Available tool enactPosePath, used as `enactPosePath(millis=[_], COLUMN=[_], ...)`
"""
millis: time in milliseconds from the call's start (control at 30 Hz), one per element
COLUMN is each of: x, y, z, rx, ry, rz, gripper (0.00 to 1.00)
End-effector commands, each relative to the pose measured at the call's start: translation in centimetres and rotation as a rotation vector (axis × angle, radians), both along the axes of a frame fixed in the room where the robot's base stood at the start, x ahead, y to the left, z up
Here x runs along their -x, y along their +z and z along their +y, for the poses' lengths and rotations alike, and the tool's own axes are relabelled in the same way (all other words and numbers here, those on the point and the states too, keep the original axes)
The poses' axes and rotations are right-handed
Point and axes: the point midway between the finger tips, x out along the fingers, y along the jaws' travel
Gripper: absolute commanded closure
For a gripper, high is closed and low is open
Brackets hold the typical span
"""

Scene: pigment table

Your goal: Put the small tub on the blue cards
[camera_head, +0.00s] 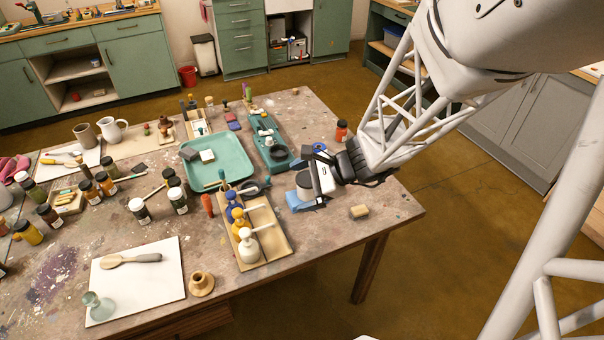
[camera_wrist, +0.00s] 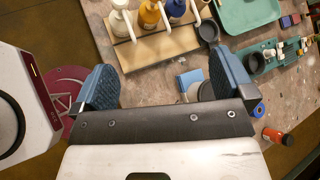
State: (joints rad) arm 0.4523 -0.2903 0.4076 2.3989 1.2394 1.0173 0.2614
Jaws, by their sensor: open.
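In the wrist view only a grey rounded part of the tub (camera_wrist: 206,92) shows; the palm and right finger hide the rest. The blue cards (camera_wrist: 188,79) lie on the table just up and left of it, partly hidden. I cannot tell whether the tub touches them. My gripper (camera_wrist: 165,82) is open, with its blue-grey fingers wide apart and nothing clasped. In the head view my gripper (camera_head: 312,186) is low over the table around the tub.
A wooden rack (camera_head: 278,240) with several bottles stands to the left, with a dark cup (camera_wrist: 208,32) beside it. A green tool tray (camera_head: 262,130), blue tape roll (camera_head: 319,146) and orange jar (camera_head: 341,130) lie beyond.

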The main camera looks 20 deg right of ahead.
Motion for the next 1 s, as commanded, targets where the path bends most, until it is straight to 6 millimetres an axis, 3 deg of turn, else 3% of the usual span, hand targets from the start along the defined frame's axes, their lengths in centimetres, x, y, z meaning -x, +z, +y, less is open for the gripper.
enactPosePath(millis=[200, 400, 700, 1000], x=[3.7, 7.1, 11.4, 13.5], y=[3.4, 6.2, 10.6, 13.9], z=[3.9, 5.6, 5.8, 5.0], rx=[0.258, 0.504, 0.893, 1.159], ry=[0.361, 0.672, 1.098, 1.339], rz=[-0.093, -0.183, -0.326, -0.41], gripper=[0.0, 0.0, 0.0, 0.0])
